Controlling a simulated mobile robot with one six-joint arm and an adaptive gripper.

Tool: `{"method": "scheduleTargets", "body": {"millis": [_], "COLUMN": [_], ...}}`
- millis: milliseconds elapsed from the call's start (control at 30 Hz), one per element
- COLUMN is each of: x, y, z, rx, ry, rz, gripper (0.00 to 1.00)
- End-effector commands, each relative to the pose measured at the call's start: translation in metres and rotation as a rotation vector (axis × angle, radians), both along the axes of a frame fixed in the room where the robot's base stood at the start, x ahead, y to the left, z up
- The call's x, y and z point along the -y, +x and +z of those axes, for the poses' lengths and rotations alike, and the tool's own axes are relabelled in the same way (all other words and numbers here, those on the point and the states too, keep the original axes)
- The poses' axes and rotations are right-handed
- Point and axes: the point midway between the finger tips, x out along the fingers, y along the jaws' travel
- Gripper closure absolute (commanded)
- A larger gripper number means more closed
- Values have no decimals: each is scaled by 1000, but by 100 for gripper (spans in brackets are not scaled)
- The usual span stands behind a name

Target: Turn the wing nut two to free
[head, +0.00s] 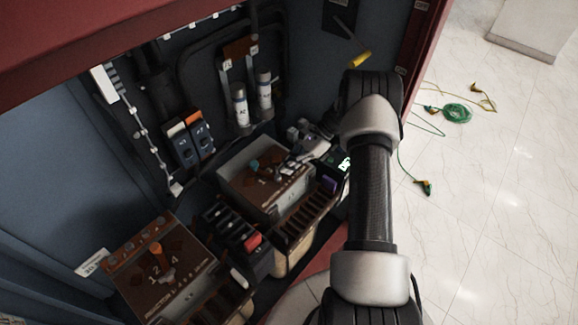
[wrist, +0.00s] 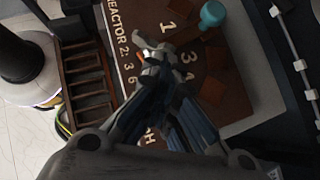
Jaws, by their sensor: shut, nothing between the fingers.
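In the head view my gripper (head: 290,155) is over the box's far right part.
A similar box (head: 170,270) with an orange handle (head: 156,250) stands front left. Slotted black terminals (head: 232,228) lie between the boxes. White cylinders (head: 240,104) and a cabinet wall stand behind. Coiled green cable (head: 456,112) lies on the open floor at right.

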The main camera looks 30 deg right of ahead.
Motion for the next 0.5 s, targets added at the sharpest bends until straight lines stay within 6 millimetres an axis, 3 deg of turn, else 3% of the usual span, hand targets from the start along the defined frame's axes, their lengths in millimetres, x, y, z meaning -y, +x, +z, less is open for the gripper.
{"method": "scheduleTargets", "body": {"millis": [500], "x": [-1], "y": [0], "z": [0], "rx": [1], "ry": [1], "rz": [42], "gripper": [100]}}
